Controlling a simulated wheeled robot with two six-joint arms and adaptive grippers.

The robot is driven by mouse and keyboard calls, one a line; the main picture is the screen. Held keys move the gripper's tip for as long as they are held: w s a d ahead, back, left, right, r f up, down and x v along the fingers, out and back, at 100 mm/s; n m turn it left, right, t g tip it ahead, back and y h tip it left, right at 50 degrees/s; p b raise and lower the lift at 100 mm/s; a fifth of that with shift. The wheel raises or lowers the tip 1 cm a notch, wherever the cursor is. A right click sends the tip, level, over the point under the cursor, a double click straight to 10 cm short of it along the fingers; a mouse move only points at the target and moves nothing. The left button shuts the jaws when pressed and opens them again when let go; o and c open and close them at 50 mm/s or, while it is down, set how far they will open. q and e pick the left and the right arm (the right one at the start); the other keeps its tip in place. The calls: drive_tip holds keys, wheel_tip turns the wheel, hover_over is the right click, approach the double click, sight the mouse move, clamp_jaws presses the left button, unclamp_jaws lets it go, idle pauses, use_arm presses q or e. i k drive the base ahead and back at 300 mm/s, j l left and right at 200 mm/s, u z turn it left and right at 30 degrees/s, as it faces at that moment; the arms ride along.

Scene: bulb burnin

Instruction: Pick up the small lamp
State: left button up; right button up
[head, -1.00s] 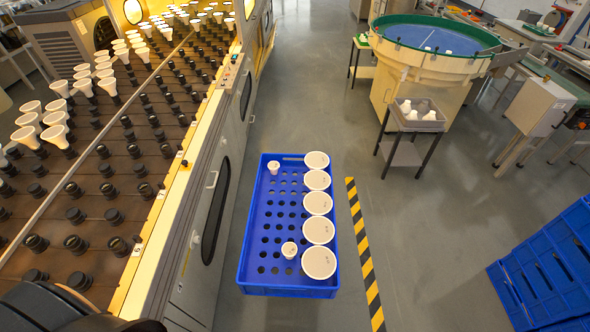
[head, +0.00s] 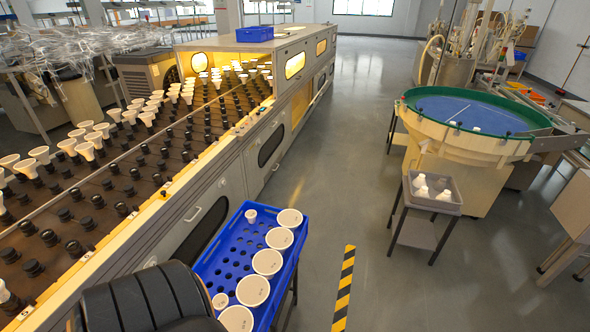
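Two small white lamps are in the blue crate (head: 205,265). One small lamp (head: 251,215) stands near the crate's far left corner. The other small lamp (head: 220,300) is near the close end, beside the row of large lamps and next to my black arm part. Several large round white lamps (head: 267,262) line the crate's right side. I cannot tell which small lamp is meant. A black part of my arm covers the bottom left. Neither gripper shows.
A long rack (head: 130,170) with rows of black sockets, many holding white lamps, stands on the left. A grey bin (head: 433,195) with white bulbs sits on a small stand at right, before a round feeder (head: 470,112). The grey floor between is clear, with a striped line (head: 343,290).

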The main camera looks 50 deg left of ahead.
sight(251, 215)
drive_tip(key=i+l+u, duration=0.1)
drive_tip(key=i+u, duration=0.15)
drive_tip(key=i, duration=0.2)
drive_tip(key=i+l+u, duration=0.2)
drive_tip(key=i, duration=0.2)
drive_tip(key=i+l+u, duration=0.25)
drive_tip(key=i, duration=0.2)
drive_tip(key=i+j+u, duration=0.1)
drive_tip(key=u, duration=0.35)
drive_tip(key=i+u, duration=0.3)
drive_tip(key=u, duration=0.15)
drive_tip(key=i+l+u, duration=0.15)
drive_tip(key=u, duration=0.3)
drive_tip(key=i+l+u, duration=0.15)
drive_tip(key=u, duration=0.3)
drive_tip(key=i+l+u, duration=0.2)
drive_tip(key=u, duration=0.25)
drive_tip(key=i+l+u, duration=0.15)
drive_tip(key=l+u, duration=0.15)
drive_tip(key=u, duration=0.15)
drive_tip(key=i+l+u, duration=0.1)
drive_tip(key=l+u, duration=0.15)
drive_tip(key=u, duration=0.2)
